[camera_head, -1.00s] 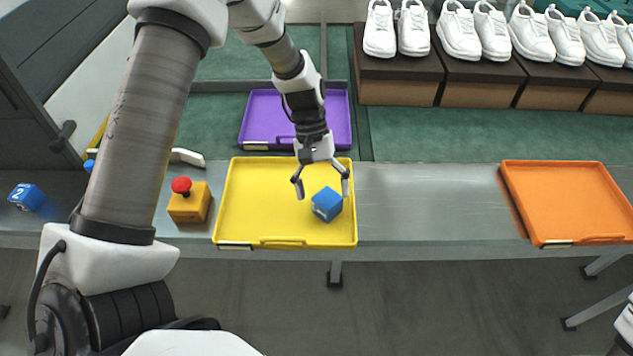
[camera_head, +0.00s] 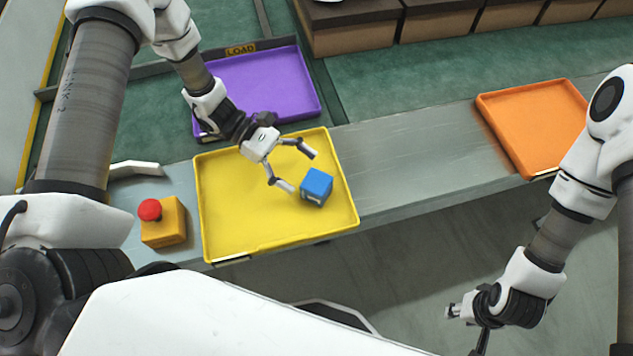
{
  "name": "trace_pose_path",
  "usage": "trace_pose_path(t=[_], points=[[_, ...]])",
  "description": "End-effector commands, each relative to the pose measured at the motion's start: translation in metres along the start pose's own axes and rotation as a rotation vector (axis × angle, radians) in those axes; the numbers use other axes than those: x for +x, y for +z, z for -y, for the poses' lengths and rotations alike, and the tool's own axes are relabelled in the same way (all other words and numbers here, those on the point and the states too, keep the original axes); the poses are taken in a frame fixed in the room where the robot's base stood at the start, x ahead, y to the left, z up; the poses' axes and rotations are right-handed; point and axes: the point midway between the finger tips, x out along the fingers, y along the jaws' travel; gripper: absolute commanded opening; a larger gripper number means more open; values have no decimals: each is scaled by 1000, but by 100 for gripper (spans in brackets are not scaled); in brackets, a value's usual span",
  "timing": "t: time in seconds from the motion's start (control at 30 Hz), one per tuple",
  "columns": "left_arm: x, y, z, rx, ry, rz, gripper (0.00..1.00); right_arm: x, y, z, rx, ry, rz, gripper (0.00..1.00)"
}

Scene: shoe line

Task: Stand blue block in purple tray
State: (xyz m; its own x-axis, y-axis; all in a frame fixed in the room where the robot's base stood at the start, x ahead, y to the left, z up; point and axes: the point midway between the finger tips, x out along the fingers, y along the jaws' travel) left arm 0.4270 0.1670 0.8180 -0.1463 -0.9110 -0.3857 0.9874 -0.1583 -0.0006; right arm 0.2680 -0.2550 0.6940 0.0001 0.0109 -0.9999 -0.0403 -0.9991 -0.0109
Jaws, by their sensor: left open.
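The blue block (camera_head: 316,187) sits in the right part of the yellow tray (camera_head: 228,235), with a pale marking on its near side. The purple tray (camera_head: 275,85) lies behind the yellow tray and shows no block in its visible part; my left arm covers its left side. My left gripper (camera_head: 301,171) is over the yellow tray, fingers spread and empty, just up and left of the blue block. I cannot tell whether a fingertip touches the block. My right gripper (camera_head: 466,318) hangs at lower right, away from the trays, its fingers unclear.
An orange tray (camera_head: 540,125) lies to the right, looking empty. A yellow box with a red button (camera_head: 163,222) stands left of the yellow tray. Brown boxes (camera_head: 355,33) line the back. The grey metal surface between the yellow and orange trays is clear.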

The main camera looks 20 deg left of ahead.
Motion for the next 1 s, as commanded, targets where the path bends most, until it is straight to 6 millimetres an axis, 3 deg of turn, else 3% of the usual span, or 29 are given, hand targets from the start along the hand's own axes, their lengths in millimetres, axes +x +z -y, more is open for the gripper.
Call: trace_pose_path(t=[0.23, 0.47, 0.67, 0.77, 0.8, 1.0], points=[[41, -1, 5, 0, -4, 0, 88, -13, 0, 0, -1, 0, -1, 40], [44, -2, 4, 1, 1, 0, 88, -12, 0, 0, -1, 0, -1, 40], [44, -2, 4, 1, 0, -1, 20, -12, 0, 0, -1, 0, -1, 40], [44, -2, 4, 1, 0, -1, 18, -12, 0, 0, -1, 0, -1, 40], [44, -2, 4, 1, 0, 0, 12, -12, 0, 0, -1, 0, -1, 40], [43, -1, 4, 1, 0, 0, 12, -12, 0, 0, -1, 0, -1, 40]])
